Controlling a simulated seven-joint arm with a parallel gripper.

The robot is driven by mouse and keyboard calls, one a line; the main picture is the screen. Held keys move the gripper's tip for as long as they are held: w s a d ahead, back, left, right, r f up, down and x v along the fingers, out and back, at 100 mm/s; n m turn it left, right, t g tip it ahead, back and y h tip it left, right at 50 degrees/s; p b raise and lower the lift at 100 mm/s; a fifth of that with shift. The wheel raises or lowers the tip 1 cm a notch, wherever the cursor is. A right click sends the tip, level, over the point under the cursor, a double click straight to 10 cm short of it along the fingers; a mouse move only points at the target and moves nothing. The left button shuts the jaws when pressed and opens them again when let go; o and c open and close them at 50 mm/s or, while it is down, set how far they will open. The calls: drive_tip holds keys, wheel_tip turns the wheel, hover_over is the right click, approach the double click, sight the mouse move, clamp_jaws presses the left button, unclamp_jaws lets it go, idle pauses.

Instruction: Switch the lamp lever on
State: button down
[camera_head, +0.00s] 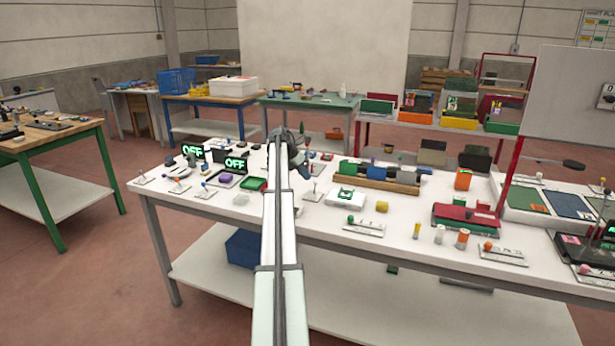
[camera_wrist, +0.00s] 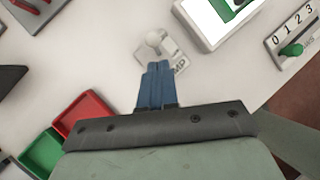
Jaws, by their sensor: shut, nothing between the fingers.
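The lamp lever is a small lever with a pale ball knob (camera_wrist: 153,38) on a clear base plate (camera_wrist: 172,48). Only the letters "MP" of its label show in the wrist view. In the head view the lever plate (camera_head: 312,196) lies on the white table, just right of my arm. My gripper (camera_wrist: 157,68) has its blue fingers shut together with nothing between them. The fingertips lie just below the knob in the wrist picture and cover part of the plate. I cannot tell whether they touch it. In the head view my gripper (camera_head: 304,170) is above and slightly left of the lever.
A white box with a green top (camera_wrist: 213,22) stands right of the lever. Beyond it is a numbered slider with a green knob (camera_wrist: 292,49). Red (camera_wrist: 84,112) and green (camera_wrist: 42,152) trays lie at lower left.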

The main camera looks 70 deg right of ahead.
drive_tip(key=d+v, duration=0.2)
drive_tip(key=v, duration=0.9)
drive_tip(key=shift+w+r, duration=0.45)
drive_tip(key=shift+r, duration=0.1)
drive_tip(key=shift+w+a+f, duration=0.1)
drive_tip(key=shift+a, duration=0.1)
